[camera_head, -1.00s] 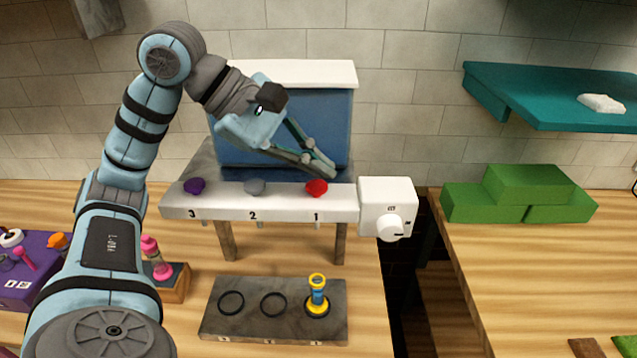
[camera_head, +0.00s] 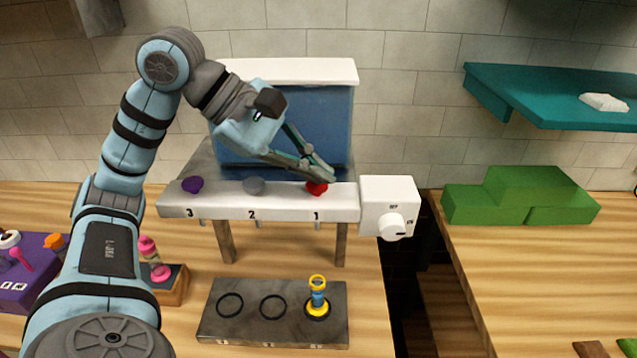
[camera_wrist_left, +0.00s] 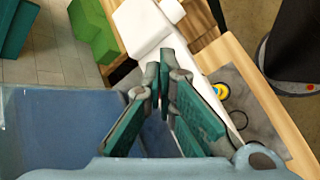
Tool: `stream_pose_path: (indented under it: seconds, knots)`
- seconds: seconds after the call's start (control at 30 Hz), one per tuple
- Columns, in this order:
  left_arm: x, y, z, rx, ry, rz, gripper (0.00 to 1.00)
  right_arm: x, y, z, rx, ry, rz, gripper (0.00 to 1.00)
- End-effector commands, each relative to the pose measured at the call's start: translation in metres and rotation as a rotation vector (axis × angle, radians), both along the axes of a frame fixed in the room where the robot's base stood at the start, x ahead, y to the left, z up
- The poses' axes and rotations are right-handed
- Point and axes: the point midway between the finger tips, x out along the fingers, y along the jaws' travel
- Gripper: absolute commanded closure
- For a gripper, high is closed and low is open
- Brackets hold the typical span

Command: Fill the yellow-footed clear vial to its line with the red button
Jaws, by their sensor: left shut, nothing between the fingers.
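The vial (camera_head: 318,297) with a yellow foot and yellow rim stands upright on the grey slab, in the ring at the right, below the spout marked 1. It shows blue inside; its fill line is too small to make out. The red button (camera_head: 316,188) is on the white dispenser ledge above the 1. My left gripper (camera_head: 325,178) is shut and empty, its fingertips at the red button, seeming to touch it and partly covering it. In the left wrist view the closed fingers (camera_wrist_left: 160,75) hide the button. My right gripper is not in view.
The dispenser ledge (camera_head: 285,208) also has a grey button (camera_head: 254,186) and a purple button (camera_head: 193,185). A white box with a knob (camera_head: 391,226) adjoins it at right. The slab (camera_head: 250,325) has two empty rings. Green blocks (camera_head: 520,197) sit on the right counter.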

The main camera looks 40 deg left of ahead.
Motion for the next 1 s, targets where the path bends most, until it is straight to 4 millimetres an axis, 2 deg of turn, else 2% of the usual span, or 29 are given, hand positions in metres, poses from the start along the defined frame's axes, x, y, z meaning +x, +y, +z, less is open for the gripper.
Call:
stream_pose_path:
  seconds: [0.6, 1.0]
  knots:
    - [-0.0001, 0.0001, -0.0084, 0.001, 0.001, 0.000, 1.00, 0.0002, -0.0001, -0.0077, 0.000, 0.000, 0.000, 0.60]
    - [0.0001, 0.0000, -0.0038, 0.001, 0.001, 0.000, 1.00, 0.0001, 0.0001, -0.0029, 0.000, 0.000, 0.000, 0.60]
